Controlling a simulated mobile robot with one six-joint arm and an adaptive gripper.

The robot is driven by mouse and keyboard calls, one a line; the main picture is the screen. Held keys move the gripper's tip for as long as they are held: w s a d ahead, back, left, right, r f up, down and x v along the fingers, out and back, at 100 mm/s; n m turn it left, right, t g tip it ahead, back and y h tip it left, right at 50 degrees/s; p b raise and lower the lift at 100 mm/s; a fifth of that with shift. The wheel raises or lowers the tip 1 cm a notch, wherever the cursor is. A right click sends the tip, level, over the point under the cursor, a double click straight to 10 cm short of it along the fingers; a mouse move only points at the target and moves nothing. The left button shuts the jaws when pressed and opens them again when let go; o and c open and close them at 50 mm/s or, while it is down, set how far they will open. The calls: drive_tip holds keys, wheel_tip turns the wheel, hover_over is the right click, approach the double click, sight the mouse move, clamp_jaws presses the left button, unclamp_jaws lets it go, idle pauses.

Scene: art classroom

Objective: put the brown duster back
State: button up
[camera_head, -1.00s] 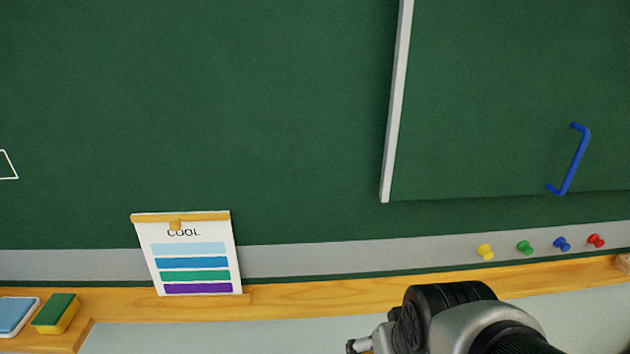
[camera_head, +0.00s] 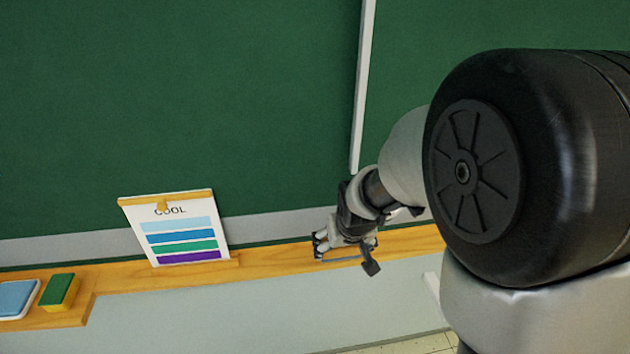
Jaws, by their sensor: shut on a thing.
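My gripper (camera_head: 345,248) is in front of the wooden ledge under the green chalkboard, right of the "COOL" card. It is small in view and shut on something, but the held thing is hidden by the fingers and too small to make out. I cannot make out a brown duster anywhere in the current view. The wooden ledge (camera_head: 280,258) runs along the foot of the board. My arm covers its right part.
The "COOL" colour card (camera_head: 180,212) stands on the ledge. A green and yellow duster (camera_head: 58,290) and a blue pad in a white tray (camera_head: 17,297) lie at the far left. The ledge between the card and the green duster looks clear.

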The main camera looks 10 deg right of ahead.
drive_tip(key=b+x, duration=0.1)
drive_tip(key=x, duration=0.1)
drive_tip(key=w+b+x, duration=0.1)
drive_tip(key=x, duration=0.2)
drive_tip(key=b+x, duration=0.1)
drive_tip(key=x, duration=0.2)
drive_tip(key=shift+w+r, duration=0.2)
drive_tip(key=shift+r, duration=0.15)
drive_tip(key=shift+w+f, duration=0.25)
drive_tip(key=shift+r, duration=0.15)
drive_tip(key=o, duration=1)
drive_tip(key=shift+o, duration=0.2)
